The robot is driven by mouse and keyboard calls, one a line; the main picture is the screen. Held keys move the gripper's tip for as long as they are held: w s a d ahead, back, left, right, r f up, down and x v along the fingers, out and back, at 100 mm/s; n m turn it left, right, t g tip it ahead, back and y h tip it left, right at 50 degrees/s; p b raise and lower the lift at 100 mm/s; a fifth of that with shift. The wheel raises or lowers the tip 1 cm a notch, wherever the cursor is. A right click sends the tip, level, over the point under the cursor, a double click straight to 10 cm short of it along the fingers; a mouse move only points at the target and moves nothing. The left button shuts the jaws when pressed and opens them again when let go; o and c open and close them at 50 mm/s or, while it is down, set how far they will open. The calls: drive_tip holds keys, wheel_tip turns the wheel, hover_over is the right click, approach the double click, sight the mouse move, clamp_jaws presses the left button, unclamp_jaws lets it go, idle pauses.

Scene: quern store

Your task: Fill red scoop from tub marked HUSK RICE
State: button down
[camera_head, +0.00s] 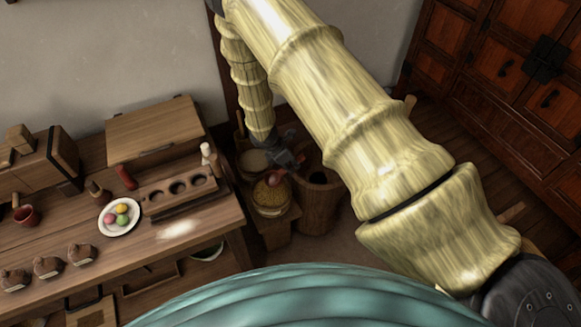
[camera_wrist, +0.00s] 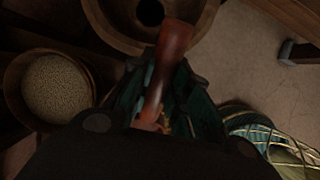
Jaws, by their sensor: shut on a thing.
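My gripper (camera_head: 285,160) is shut on the red scoop (camera_head: 275,178), among the containers to the right of the table. In the wrist view my gripper (camera_wrist: 160,95) grips the scoop (camera_wrist: 172,55) between its fingers, and the scoop's red body extends toward the top. Whether anything is in the scoop cannot be told. A tub with yellowish grain (camera_head: 270,196) stands just below the scoop in the head view. A tub with pale grain (camera_head: 254,160) is behind it. A round tub of beige grain (camera_wrist: 55,88) shows left in the wrist view. No label is readable.
A wooden vessel with a dark opening (camera_head: 318,192) stands right of the tubs; a round wooden rim (camera_wrist: 115,28) shows in the wrist view. The table (camera_head: 215,222) carries a plate of coloured balls (camera_head: 119,216), a holed block and jars. Floor is open at right.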

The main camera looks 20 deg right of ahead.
sight(281, 176)
drive_tip(key=shift+f+h+b, duration=0.2)
drive_tip(key=shift+h+b, duration=0.2)
drive_tip(key=shift+b, duration=0.05)
drive_tip(key=shift+h+b, duration=0.5)
drive_tip(key=shift+b, duration=0.2)
drive_tip(key=shift+d+f, duration=0.1)
drive_tip(key=shift+s+a+f+b, duration=0.1)
drive_tip(key=shift+a+f+b, duration=0.55)
drive_tip(key=shift+f, duration=0.25)
drive_tip(key=shift+a+f+b, duration=0.55)
drive_tip(key=shift+f+b, duration=0.05)
drive_tip(key=shift+f, duration=0.25)
drive_tip(key=shift+s+a+f+b, duration=0.1)
drive_tip(key=shift+a+f+b, duration=0.55)
drive_tip(key=shift+f, duration=0.25)
drive_tip(key=d+y+p, duration=0.1)
drive_tip(key=y+p, duration=0.1)
drive_tip(key=d+y+p, duration=0.2)
drive_tip(key=p, duration=0.1)
drive_tip(key=shift+w+f, duration=0.15)
drive_tip(key=shift+f, duration=0.25)
